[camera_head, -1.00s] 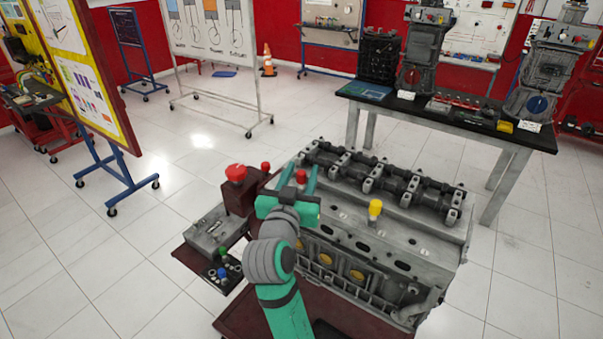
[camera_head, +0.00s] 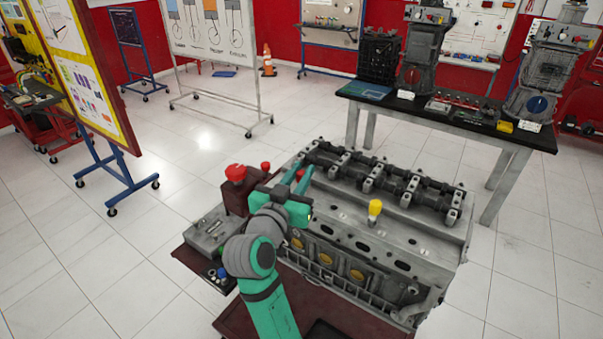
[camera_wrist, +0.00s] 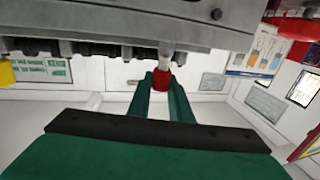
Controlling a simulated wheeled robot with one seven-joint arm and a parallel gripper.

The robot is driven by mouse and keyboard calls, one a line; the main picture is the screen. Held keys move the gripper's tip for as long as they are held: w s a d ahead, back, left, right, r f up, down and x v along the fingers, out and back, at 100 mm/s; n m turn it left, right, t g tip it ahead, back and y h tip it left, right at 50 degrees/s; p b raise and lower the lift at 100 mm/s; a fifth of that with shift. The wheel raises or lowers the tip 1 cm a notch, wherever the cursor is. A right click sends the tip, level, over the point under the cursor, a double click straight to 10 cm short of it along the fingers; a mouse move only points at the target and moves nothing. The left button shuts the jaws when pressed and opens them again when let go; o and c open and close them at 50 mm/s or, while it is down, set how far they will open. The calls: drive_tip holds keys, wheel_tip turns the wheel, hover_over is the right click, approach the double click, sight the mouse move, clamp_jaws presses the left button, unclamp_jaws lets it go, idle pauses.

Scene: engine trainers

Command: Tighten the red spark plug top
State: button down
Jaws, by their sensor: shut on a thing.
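The red spark plug top (camera_head: 300,174) sits at the left end of the engine block's upper face, mostly hidden by my fingers in the head view. In the wrist view the red top (camera_wrist: 161,81) is on a pale stem against the engine. My green gripper (camera_head: 301,175) is shut on it, with one finger on each side, as the wrist view also shows (camera_wrist: 161,87). A yellow spark plug top (camera_head: 375,207) stands upright farther right on the engine (camera_head: 440,240), and a bit of it shows at the wrist view's left edge (camera_wrist: 6,72).
A dark valve train (camera_head: 385,185) runs along the engine's back. A control box with a red knob (camera_head: 235,173) stands left of my gripper. A table (camera_head: 540,143) with engine parts is behind at right. Open tiled floor lies left.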

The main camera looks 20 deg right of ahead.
drive_tip(key=m+g+h, duration=0.2)
drive_tip(key=g, duration=0.1)
drive_tip(key=m+g+h, duration=0.3)
drive_tip(key=shift+w+a, duration=0.15)
drive_tip(key=shift+m+g+h, duration=0.4)
drive_tip(key=shift+m+g, duration=0.7)
drive_tip(key=shift+g, duration=0.6)
drive_tip(key=shift+m+g+h, duration=0.4)
drive_tip(key=shift+m+g, duration=0.7)
drive_tip(key=shift+g, duration=0.6)
drive_tip(key=c, duration=1.6)
unclamp_jaws()
drive_tip(key=a, duration=0.7)
drive_tip(key=s+a, duration=0.1)
drive_tip(key=a, duration=0.2)
drive_tip(key=shift+a, duration=0.25)
drive_tip(key=shift+w, duration=0.1)
